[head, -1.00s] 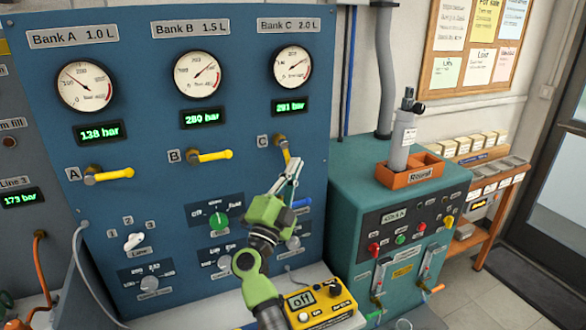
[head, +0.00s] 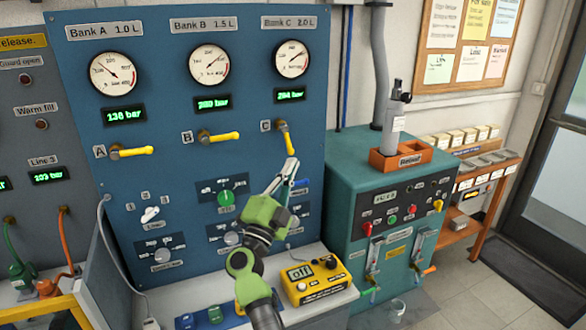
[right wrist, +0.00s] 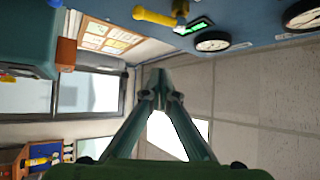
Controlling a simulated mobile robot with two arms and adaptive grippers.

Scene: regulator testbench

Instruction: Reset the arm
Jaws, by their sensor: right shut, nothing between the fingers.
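My right gripper (head: 290,166) is shut and empty in front of the blue panel. Its fingertips are just below the yellow Bank C lever (head: 287,143), which points down. In the right wrist view the shut fingertips (right wrist: 158,76) show a gap to a yellow lever (right wrist: 152,17) at the top. My green and dark right arm comes up from the bottom middle of the head view. The Bank A lever (head: 135,151) and Bank B lever (head: 221,137) point right. My left gripper is in neither view.
The blue panel (head: 80,90) carries three gauges and lit displays above the levers. A teal cabinet (head: 350,150) with a cylinder in an orange holder (head: 400,160) stands right.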

